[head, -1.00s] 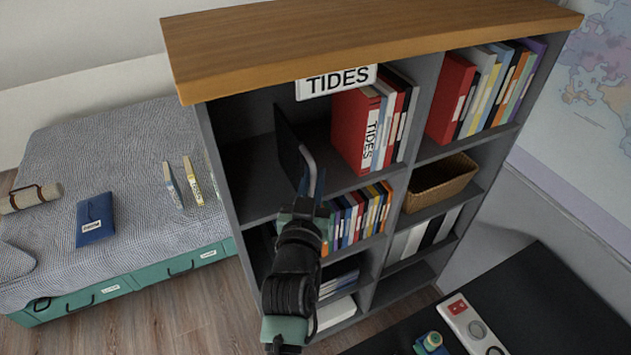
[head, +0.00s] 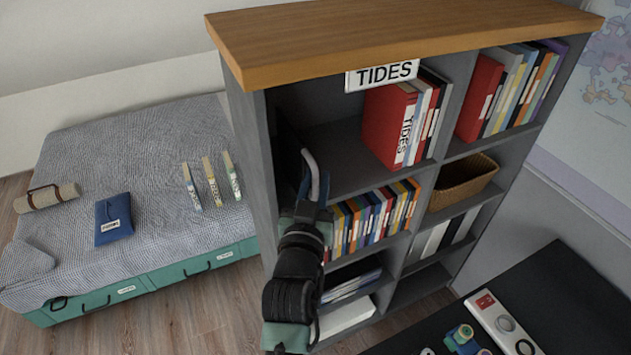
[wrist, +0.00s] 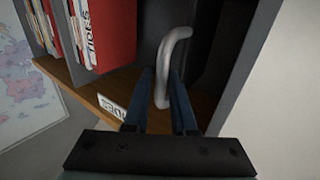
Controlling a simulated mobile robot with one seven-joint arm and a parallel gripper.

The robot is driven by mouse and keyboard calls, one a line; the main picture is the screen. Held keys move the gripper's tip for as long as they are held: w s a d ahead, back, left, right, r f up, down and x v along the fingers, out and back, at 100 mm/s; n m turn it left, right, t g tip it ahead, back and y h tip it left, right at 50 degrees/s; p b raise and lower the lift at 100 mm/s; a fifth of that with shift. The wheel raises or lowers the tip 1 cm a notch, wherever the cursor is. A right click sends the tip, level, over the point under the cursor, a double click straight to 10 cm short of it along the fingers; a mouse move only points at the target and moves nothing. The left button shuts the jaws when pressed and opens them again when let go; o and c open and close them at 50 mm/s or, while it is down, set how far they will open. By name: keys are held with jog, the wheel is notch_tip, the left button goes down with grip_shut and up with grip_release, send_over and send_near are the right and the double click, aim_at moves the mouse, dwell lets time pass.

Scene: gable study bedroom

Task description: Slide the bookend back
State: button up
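The bookend (head: 287,140) is a dark upright plate with a pale grey curved handle (head: 311,172). It stands in the upper left compartment of the shelf unit, close to the left side wall. My gripper (head: 314,190) is at the compartment's front, its blue fingers on either side of the handle and closed on it. In the wrist view the handle (wrist: 165,62) rises between the two fingertips (wrist: 163,80). The red TIDES binder (head: 387,125) and several thinner volumes stand at the compartment's right, with a wide gap to the bookend.
A TIDES label (head: 382,75) hangs at the shelf top's (head: 400,35) front edge. Smaller books (head: 375,215) fill the compartment below, and a basket (head: 462,180) sits to the right. A bed (head: 140,180) stands left; a dark desk (head: 560,300) is at lower right.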

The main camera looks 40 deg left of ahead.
jog(key=shift+o, duration=1.3)
jog(key=b+v, duration=0.3)
jog(key=v, duration=1)
